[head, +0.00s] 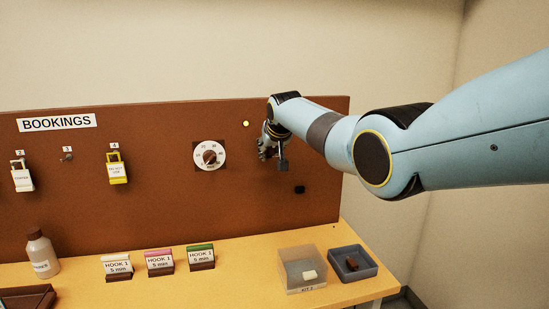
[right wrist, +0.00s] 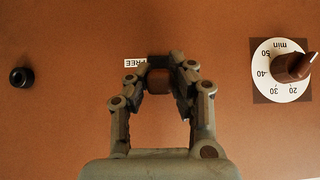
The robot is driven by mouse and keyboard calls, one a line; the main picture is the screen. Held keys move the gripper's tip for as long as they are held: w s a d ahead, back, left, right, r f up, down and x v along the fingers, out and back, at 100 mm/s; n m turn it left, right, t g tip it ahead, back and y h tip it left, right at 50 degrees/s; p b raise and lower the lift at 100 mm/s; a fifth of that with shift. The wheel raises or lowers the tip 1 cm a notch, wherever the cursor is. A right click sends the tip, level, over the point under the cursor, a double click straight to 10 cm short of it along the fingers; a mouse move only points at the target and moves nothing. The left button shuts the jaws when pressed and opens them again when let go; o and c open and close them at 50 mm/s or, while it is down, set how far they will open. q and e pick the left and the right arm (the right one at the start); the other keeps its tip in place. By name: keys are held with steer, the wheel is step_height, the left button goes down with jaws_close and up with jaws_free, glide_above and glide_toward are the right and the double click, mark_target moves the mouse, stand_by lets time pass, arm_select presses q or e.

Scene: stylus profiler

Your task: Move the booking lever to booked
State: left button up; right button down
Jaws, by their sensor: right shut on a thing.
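The booking lever (right wrist: 158,77) shows in the right wrist view as a brown grip with a dark part, beside a white label reading FREE (right wrist: 135,63), which appears upside down. My right gripper (right wrist: 159,76) is shut on the lever, with a finger on either side of it. In the head view my right gripper (head: 266,150) is at the brown board, right of the dial, and hides the lever. No label reading booked can be seen. My left gripper is not in view.
The BOOKINGS board (head: 130,208) carries a timer dial (head: 210,156), a yellow light (head: 246,124), a black knob (head: 300,189) and tagged padlocks (head: 117,168). Below, the table holds a bottle (head: 42,255), several HOOK 1 cards (head: 159,260), a clear bin (head: 303,268) and a dark tray (head: 350,263).

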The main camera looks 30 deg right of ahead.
steer(key=shift+w+r+g, duration=0.1)
steer(key=shift+r+g, duration=0.1)
steer(key=shift+g, duration=0.2)
steer(key=shift+r+g+b, duration=0.1)
steer(key=shift+g+b, duration=0.2)
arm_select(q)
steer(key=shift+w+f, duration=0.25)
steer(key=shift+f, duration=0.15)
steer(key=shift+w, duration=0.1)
arm_select(e)
steer(key=c, duration=1.5)
jaws_free()
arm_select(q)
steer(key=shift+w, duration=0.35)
arm_select(e)
steer(key=o, duration=0.3)
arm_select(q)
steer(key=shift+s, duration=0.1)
arm_select(e)
steer(key=shift+o, duration=0.2)
steer(key=shift+r, duration=0.15)
